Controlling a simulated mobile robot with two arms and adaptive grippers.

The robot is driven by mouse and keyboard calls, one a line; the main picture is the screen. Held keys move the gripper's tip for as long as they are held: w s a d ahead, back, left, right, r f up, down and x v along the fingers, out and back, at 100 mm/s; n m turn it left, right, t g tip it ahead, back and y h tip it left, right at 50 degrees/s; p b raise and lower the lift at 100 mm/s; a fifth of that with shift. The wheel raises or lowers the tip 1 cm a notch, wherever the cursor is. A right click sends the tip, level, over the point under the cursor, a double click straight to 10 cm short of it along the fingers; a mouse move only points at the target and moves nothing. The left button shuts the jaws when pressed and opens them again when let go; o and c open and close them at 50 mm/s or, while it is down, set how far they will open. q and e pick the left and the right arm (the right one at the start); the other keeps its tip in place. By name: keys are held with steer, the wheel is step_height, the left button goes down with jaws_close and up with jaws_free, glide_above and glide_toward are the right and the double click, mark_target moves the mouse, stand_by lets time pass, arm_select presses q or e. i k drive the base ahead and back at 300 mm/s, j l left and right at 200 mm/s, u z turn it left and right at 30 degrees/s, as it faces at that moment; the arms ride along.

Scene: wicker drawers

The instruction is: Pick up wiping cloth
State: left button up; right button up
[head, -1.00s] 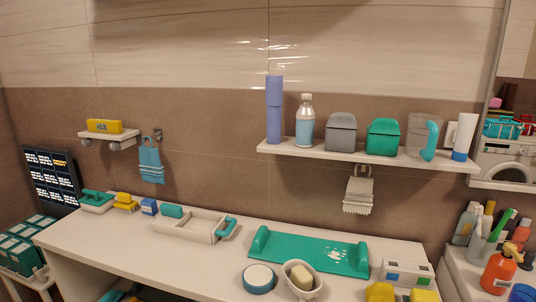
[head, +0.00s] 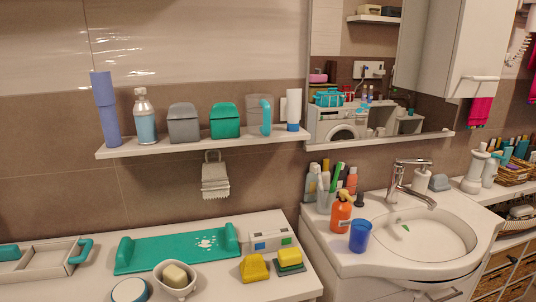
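No single item here is plainly the wiping cloth. A whitish, fringed, cloth-like piece (head: 215,180) hangs from a holder on the brown tiled wall, under the shelf. A pink cloth (head: 480,111) hangs from a bar under the white wall cabinet at the upper right, and more pink fabric (head: 532,88) shows at the right edge. Neither of my grippers is in view, so I see nothing held.
The wall shelf (head: 205,146) holds bottles and containers. Below it, the white counter (head: 221,279) carries a green tray (head: 173,250), a soap dish (head: 177,289) and yellow items. A sink (head: 428,237) with a faucet stands right, with an orange bottle (head: 341,217) and blue cup (head: 360,236).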

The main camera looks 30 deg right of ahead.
mark_target(438, 183)
steer(key=z, duration=2.15)
steer(key=i+l+u, duration=0.1)
steer(key=i+l, duration=0.3)
steer(key=l, duration=0.25)
steer(key=i+l+u, duration=0.15)
steer(key=l, duration=0.2)
steer(key=i+l+u, duration=0.1)
steer(key=i+l, duration=0.15)
steer(key=i+l+u, duration=0.1)
steer(key=l, duration=0.35)
steer(key=i+l, duration=0.2)
steer(key=l, duration=0.2)
steer(key=i+l+u, duration=0.15)
steer(key=l, duration=0.2)
steer(key=i+l+u, duration=0.1)
steer(key=l, duration=0.3)
